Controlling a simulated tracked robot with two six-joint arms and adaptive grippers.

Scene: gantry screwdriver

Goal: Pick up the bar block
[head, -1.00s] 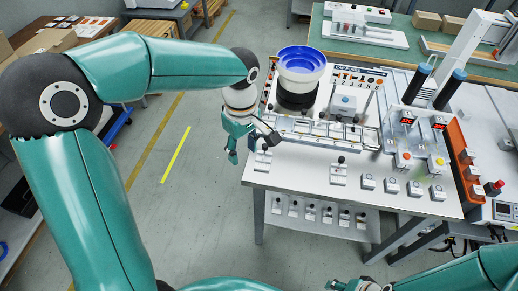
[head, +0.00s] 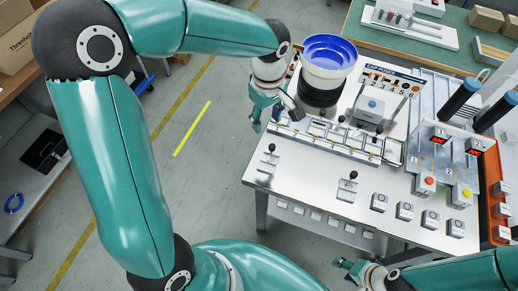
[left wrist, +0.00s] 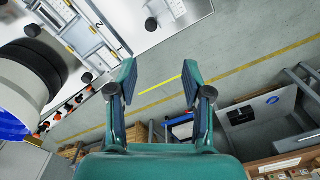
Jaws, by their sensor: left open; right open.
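Several small grey blocks with marked faces stand in a row along the front right of the table; the leftmost block (head: 379,202) is one of them. Their markings are too small to read, so I cannot tell which one is the bar block. My left gripper (head: 264,116) is open and empty in the air by the table's left edge, well left of these blocks. The left wrist view shows its two fingers (left wrist: 159,76) spread with nothing between them. My right gripper (head: 346,267) is open, low in front of the table and below the block row.
The white table (head: 300,205) carries a blue bowl feeder (head: 328,50), a slotted rail fixture (head: 345,140) and two black-knobbed stands, one of them the left stand (head: 268,160). Two units with red displays (head: 440,137) stand at the right.

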